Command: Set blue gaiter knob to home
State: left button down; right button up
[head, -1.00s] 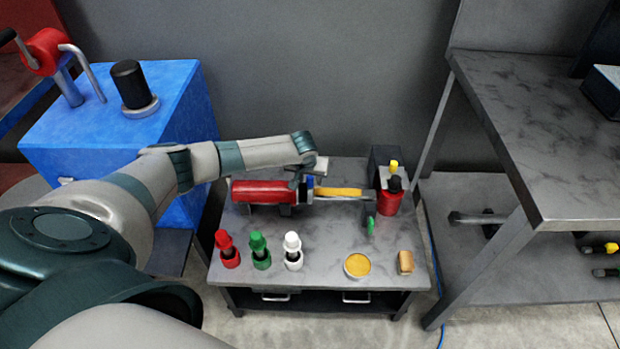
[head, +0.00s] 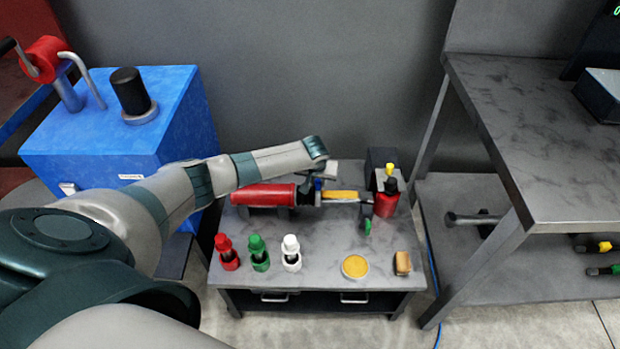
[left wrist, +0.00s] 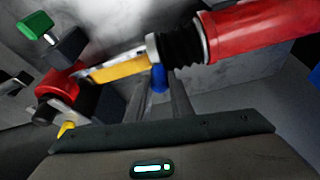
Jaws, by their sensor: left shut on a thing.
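The blue knob (left wrist: 159,78) sits below the end of a black ribbed gaiter (left wrist: 182,45) in the left wrist view. In the head view the knob (head: 318,184) is a small blue spot beside my left gripper. The gaiter joins a red cylinder (head: 263,195) lying along the table. A yellow strip (head: 341,195) runs from the gaiter's right end to a red and black part (head: 386,203). My left gripper (left wrist: 166,78) is shut on the knob, its fingers on both sides of it. The fingertips are partly hidden in the head view. My right gripper is not in view.
A blue cabinet (head: 95,150) stands left, a taller bench (head: 545,125) right.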

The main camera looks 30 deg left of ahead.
pick_arm(q)
jog(key=w+d, duration=0.1)
jog(key=d, duration=0.2)
jog(key=w+d, duration=0.1)
jog(key=shift+w+d+p, duration=0.3)
jog(key=shift+w, duration=0.05)
jog(key=w+d, duration=0.1)
jog(key=d, duration=0.1)
jog(key=w+d+b, duration=0.1)
jog(key=w+d, duration=0.1)
jog(key=d, duration=0.1)
jog(key=shift+w+d, duration=0.5)
jog(key=shift+d, duration=0.15)
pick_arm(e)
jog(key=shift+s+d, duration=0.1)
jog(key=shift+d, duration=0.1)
pick_arm(q)
jog(key=c, duration=1.6)
grip_release()
jog(key=shift+o, duration=0.2)
jog(key=shift+r, duration=0.15)
